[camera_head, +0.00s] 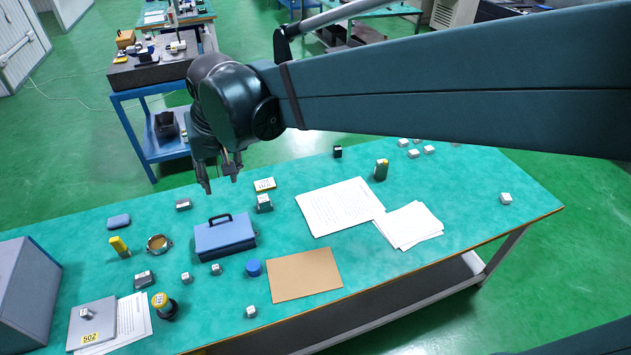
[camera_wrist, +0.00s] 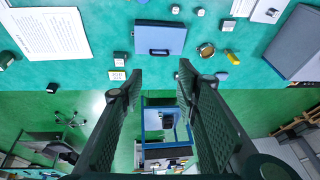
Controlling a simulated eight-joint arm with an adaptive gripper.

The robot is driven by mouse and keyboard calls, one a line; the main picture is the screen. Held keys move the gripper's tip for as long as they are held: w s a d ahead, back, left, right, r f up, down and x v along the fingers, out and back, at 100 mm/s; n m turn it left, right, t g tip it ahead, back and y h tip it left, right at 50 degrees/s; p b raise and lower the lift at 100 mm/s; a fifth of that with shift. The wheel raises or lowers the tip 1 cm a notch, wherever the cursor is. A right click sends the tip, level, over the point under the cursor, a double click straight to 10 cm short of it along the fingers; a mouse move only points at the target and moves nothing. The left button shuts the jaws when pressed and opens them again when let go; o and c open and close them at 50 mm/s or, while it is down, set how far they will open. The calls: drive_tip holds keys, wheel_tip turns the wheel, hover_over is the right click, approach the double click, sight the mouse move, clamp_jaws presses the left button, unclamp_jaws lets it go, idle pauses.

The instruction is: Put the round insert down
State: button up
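My gripper (camera_head: 221,185) is above the back part of the green table, behind the blue case. In the wrist view its two fingers (camera_wrist: 160,71) are wide apart with nothing between them. Two round things could be the insert; I cannot tell which. One is a brass-coloured ring-like piece (camera_head: 158,243) left of the blue case, also in the wrist view (camera_wrist: 206,50). The other is a short blue round piece (camera_head: 254,268) in front of the case. Both rest on the table, apart from my gripper.
The blue case (camera_head: 225,238) with a handle stands below my gripper. A brown sheet (camera_head: 304,274), white papers (camera_head: 340,205), several small blocks and a yellow-topped dark piece (camera_head: 163,304) lie around. A grey box (camera_head: 27,292) stands at left.

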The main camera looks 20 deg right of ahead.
drive_tip(key=s+d+f+t, duration=0.1)
drive_tip(key=s+d, duration=0.7)
drive_tip(key=d, duration=0.3)
drive_tip(key=s+d+f+t+h, duration=0.1)
drive_tip(key=s+d+f+t, duration=0.1)
drive_tip(key=s+d, duration=0.7)
drive_tip(key=shift+d+f+m+h, duration=0.15)
drive_tip(key=shift+d+m+h, duration=0.2)
drive_tip(key=shift+d, duration=0.85)
drive_tip(key=shift+o, duration=0.5)
drive_tip(key=shift+a+f, duration=0.1)
drive_tip(key=a+f+m+g+b, duration=0.2)
drive_tip(key=a+f+m, duration=0.4)
drive_tip(key=a+f, duration=0.2)
drive_tip(key=w+a+f+m+g+b, duration=0.1)
drive_tip(key=a+f+m+g+b, duration=0.1)
drive_tip(key=a+f+m, duration=0.4)
drive_tip(key=a+f+m+g+b, duration=0.2)
drive_tip(key=a+f+m, duration=0.4)
drive_tip(key=a+f, duration=0.4)
drive_tip(key=shift+w+f+g, duration=0.2)
drive_tip(key=shift+f, duration=0.65)
drive_tip(key=shift+w+f+g, duration=0.15)
drive_tip(key=shift+f+g, duration=0.05)
drive_tip(key=shift+f, duration=0.6)
drive_tip(key=shift+s+a+f+m, duration=0.15)
drive_tip(key=shift+a+f+m, duration=0.1)
drive_tip(key=shift+f+m, duration=0.15)
